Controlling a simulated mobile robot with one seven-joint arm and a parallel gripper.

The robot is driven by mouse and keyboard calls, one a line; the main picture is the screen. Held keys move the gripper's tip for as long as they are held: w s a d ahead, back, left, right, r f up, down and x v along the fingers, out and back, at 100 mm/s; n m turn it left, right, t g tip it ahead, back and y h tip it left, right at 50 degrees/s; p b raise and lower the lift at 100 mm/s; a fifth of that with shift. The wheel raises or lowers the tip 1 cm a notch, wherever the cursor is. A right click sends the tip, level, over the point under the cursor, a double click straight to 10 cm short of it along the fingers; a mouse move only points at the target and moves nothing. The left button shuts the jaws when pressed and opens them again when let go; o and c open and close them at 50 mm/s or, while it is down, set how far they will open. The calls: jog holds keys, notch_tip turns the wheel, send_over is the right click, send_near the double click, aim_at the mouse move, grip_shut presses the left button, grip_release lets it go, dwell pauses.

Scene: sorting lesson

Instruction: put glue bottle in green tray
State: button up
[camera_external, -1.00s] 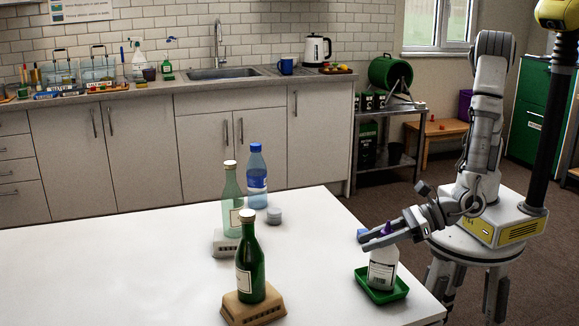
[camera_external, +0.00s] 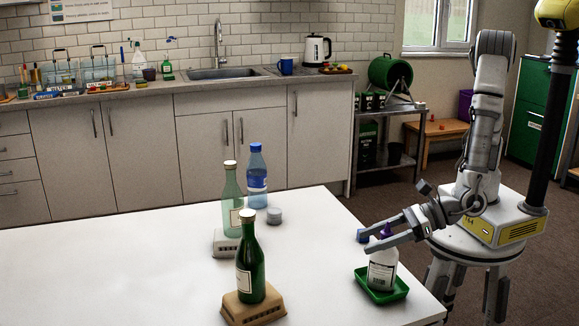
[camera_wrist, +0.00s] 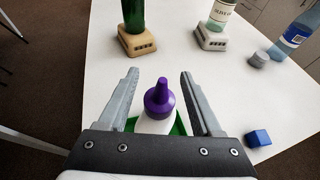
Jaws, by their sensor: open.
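The glue bottle (camera_external: 382,272) is white with a purple cap and a printed label. It stands upright in the green tray (camera_external: 403,289) near the table's right corner. In the wrist view, its purple cap (camera_wrist: 159,98) shows between my fingers, with the green tray (camera_wrist: 180,127) partly visible behind it. My gripper (camera_external: 374,242) is open around the cap, and in the wrist view (camera_wrist: 158,80) there is a gap between each finger and the bottle. The bottle's lower part is hidden in the wrist view.
A blue cube (camera_external: 362,236) lies close to the tray. A dark green bottle (camera_external: 250,262) and a pale green bottle (camera_external: 232,196) stand on blocks to the left. A blue-capped water bottle (camera_external: 257,178) and a grey cylinder (camera_external: 274,216) stand farther back. The table's left side is clear.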

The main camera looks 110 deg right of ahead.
jog(key=p+v, duration=0.2)
jog(key=v, duration=1)
jog(key=s+d+r+m+g+h, duration=0.2)
jog(key=s+d+r+m+g, duration=0.15)
jog(key=d+m, duration=0.55)
jog(key=s+d+r+m+g+h, duration=0.25)
jog(key=d+m+g, duration=0.25)
jog(key=d+m, duration=0.4)
jog(key=s+r+m+y, duration=0.3)
jog(key=m+y, duration=0.1)
jog(key=m, duration=0.3)
jog(key=s+d+r+m+t+y, duration=0.1)
jog(key=s+r+m+y, duration=0.2)
jog(key=m, duration=0.4)
jog(key=shift+s+d+r+y, duration=0.2)
jog(key=shift+d+r+y, duration=0.1)
jog(key=shift+r+y, duration=0.45)
notch_tip(320, 180, up, 12)
jog(key=p, duration=1.2)
